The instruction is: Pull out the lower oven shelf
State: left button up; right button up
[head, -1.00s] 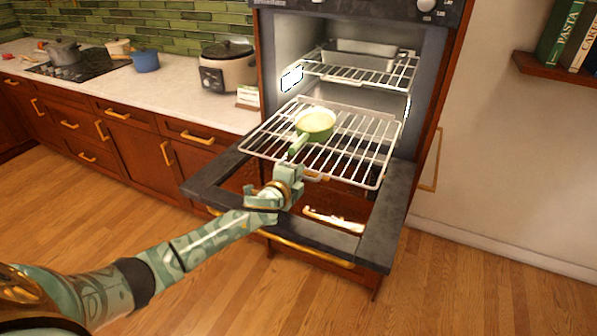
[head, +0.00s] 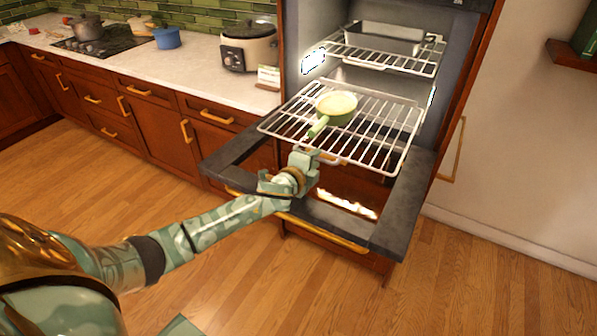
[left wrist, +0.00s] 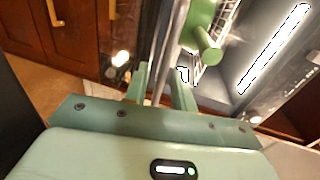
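The lower oven shelf (head: 375,140) is a white wire rack standing well out of the oven, above the open door. A green saucepan (head: 336,108) sits on it, handle toward the front edge. My left gripper (head: 312,158) is at the shelf's front edge, below the pan handle. In the left wrist view, the fingers of my left gripper (left wrist: 162,88) stand close on either side of the shelf's front bar (left wrist: 166,55) and appear shut on it. The pan handle (left wrist: 208,48) shows just beyond. My right gripper is not in view.
The oven door (head: 400,215) is folded down flat under the shelf. An upper shelf (head: 385,60) holds a metal pan (head: 385,38). A counter (head: 200,75) with a rice cooker (head: 248,45) stands at left. The wooden floor in front is clear.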

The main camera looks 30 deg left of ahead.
pick_arm(q)
jog(key=p+v, duration=0.2)
jog(key=v, duration=1.2)
jog(key=shift+s, duration=0.3)
jog(key=s+d+f+n+g+y, duration=0.15)
jog(key=s+n+g, duration=0.35)
jog(key=s, duration=0.6)
jog(key=s+d+f+n+g+y, duration=0.15)
jog(key=s+n+g, duration=0.3)
jog(key=s, duration=0.55)
jog(key=s+d+f+n+g+h, duration=0.1)
jog(key=s+d+f, duration=0.15)
jog(key=f, duration=1.25)
jog(key=s+d+f+g+h, duration=0.1)
jog(key=s+f+g, duration=0.15)
jog(key=f, duration=1.15)
jog(key=s+f+n+g+h+b, duration=0.1)
jog(key=s+f+n, duration=0.2)
jog(key=s+f, duration=1.1)
jog(key=s, duration=0.4)
jog(key=shift+s+f+g+h, duration=0.4)
